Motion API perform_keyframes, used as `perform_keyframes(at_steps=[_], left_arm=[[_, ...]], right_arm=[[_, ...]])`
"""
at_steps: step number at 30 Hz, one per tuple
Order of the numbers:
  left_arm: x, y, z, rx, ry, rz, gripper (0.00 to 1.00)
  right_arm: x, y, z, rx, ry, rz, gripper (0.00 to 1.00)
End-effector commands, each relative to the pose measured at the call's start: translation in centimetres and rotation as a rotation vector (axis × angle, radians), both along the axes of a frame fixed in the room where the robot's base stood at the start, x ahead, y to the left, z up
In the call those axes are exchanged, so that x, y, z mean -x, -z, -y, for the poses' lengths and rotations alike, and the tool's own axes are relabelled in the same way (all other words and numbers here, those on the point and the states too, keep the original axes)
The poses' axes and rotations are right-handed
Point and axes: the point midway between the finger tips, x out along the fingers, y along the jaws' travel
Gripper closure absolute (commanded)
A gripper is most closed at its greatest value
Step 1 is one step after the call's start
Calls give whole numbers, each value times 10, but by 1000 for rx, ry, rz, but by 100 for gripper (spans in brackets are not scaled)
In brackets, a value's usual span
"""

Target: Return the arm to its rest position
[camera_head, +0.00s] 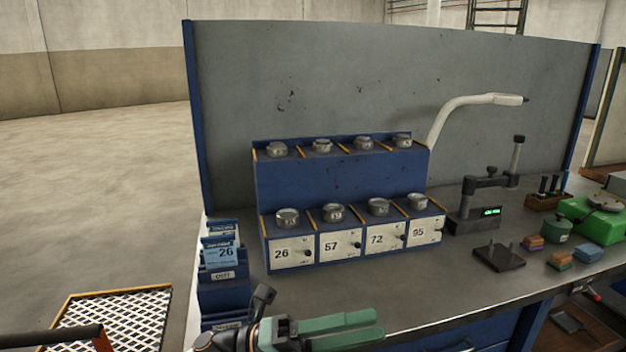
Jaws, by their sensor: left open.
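My left gripper (378,324) shows at the bottom middle, in front of the workbench's near edge. Its two green fingers point right and are open, with nothing seen between them. Most of the arm behind it is cut off by the bottom of the view. My right gripper is not in view.
A blue two-tier rack (340,190) holds several metal pucks above labels 26, 57, 72 and 95. A blue card holder (222,290) stands left of it. A black instrument (475,217), a dark plate (499,257) and a green device (590,220) stand right.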

Motion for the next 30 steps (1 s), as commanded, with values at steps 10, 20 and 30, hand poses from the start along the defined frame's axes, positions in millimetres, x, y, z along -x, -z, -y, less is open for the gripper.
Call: perform_keyframes(at_steps=[10, 20, 30], left_arm=[[-58, 90, -72, 360, -434, -872, 53], [6, 279, -174, 556, -888, -1719, 53], [120, 375, -223, 622, -1166, -2187, 53]], right_arm=[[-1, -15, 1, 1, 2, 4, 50], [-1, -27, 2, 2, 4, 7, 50], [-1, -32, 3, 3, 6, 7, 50]])
